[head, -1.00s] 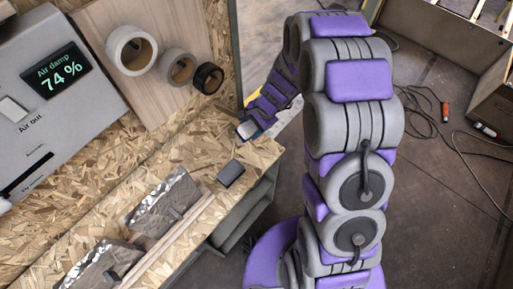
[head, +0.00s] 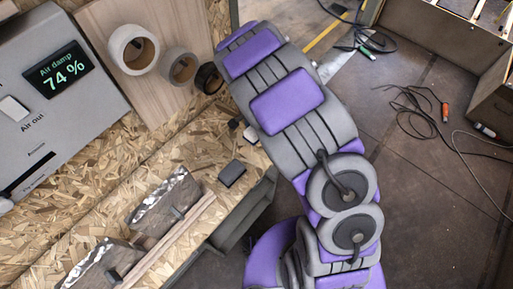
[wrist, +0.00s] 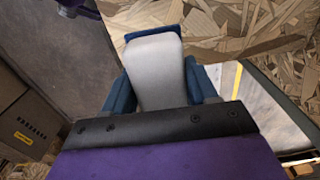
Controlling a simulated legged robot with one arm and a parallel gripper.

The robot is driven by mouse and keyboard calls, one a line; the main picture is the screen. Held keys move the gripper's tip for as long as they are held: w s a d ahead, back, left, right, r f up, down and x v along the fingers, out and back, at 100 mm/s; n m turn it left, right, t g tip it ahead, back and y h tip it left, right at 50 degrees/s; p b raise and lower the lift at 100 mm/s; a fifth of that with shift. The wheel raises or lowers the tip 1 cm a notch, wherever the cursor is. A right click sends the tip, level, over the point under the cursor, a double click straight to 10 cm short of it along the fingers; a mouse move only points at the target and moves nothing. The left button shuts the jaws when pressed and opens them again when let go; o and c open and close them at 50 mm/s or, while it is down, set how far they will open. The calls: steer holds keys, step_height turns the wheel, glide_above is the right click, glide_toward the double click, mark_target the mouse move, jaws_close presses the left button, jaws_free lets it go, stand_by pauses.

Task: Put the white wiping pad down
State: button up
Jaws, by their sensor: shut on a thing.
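In the wrist view, my gripper (wrist: 162,82) is shut on the white wiping pad (wrist: 157,62), with one blue finger on each side. The pad looks pale grey-white, with a blue edge at its far end. That far end shows against the chipboard bench top (wrist: 230,30); I cannot tell whether it touches the board. In the head view, my arm hides most of the gripper. A small pale patch (head: 250,133) shows at the bench's right edge beside my arm; I cannot tell whether it is the pad.
A dark block (head: 232,173) lies on the bench near its front edge. Tape rolls (head: 133,49) sit on a wooden board at the back. A grey box with a display (head: 50,75) stands at the left. Cables (head: 420,110) lie on the floor at right.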

steer(key=shift+a, duration=0.15)
steer(key=shift+f, duration=0.35)
steer(key=b, duration=0.1)
glide_above(256, 148)
step_height(256, 148, down, 4)
steer(key=shift+f, duration=2.45)
steer(key=shift+f, duration=0.2)
steer(key=shift+f, duration=0.35)
steer(key=o, duration=1.2)
steer(key=shift+r+b, duration=0.15)
steer(key=shift+b, duration=0.15)
